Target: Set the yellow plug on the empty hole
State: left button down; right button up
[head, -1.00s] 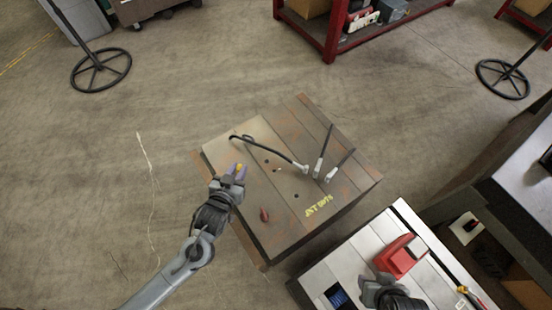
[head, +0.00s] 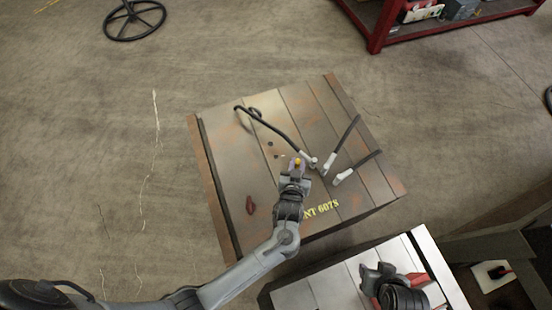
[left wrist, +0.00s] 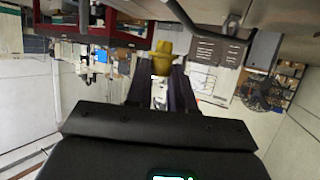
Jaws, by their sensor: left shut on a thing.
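The yellow plug (head: 297,161) is held at the tip of my left gripper (head: 295,168), above the top of the mould base (head: 233,165). In the left wrist view the yellow plug (left wrist: 162,56) sticks out past the two dark fingers of my left gripper (left wrist: 160,82), which are shut on it. A small dark hole (head: 270,143) shows in the top plate, left of and beyond the plug. My left gripper and forearm cover part of the plate, so any hole under them is hidden. My right gripper (head: 378,275) is over the bench at lower right; its finger gap is unclear.
A red plug-like piece (head: 250,205) lies on the plate left of my left gripper. Black hoses (head: 278,128) with pale ends cross the top, close to the held plug. A bench (head: 325,283) with a red object (head: 416,279) stands at lower right.

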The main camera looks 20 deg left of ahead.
pick_arm(q)
jog(key=w+a+f+b, duration=0.2)
jog(key=a+b, duration=0.1)
jog(key=w+a+f+b, duration=0.1)
jog(key=a+f+b, duration=0.1)
jog(key=a+b, duration=0.1)
jog(key=w+a+f+b, duration=0.2)
jog(key=a, duration=0.1)
jog(key=shift+w+a+f+b, duration=0.15)
jog(key=shift+w+f+b, duration=0.15)
jog(key=shift+f+b, duration=0.1)
jog(key=shift+w+a, duration=0.2)
jog(key=shift+a, duration=0.15)
notch_tip(320, 180, down, 3)
jog(key=b, duration=0.4)
jog(key=shift+f, duration=0.2)
pick_arm(e)
notch_tip(320, 180, down, 13)
jog(key=shift+w+d+f, duration=0.1)
pick_arm(q)
jog(key=shift+f+b, duration=0.4)
jog(key=shift+b, duration=0.15)
pick_arm(e)
jog(key=shift+f, duration=0.55)
jog(key=shift+r, duration=0.1)
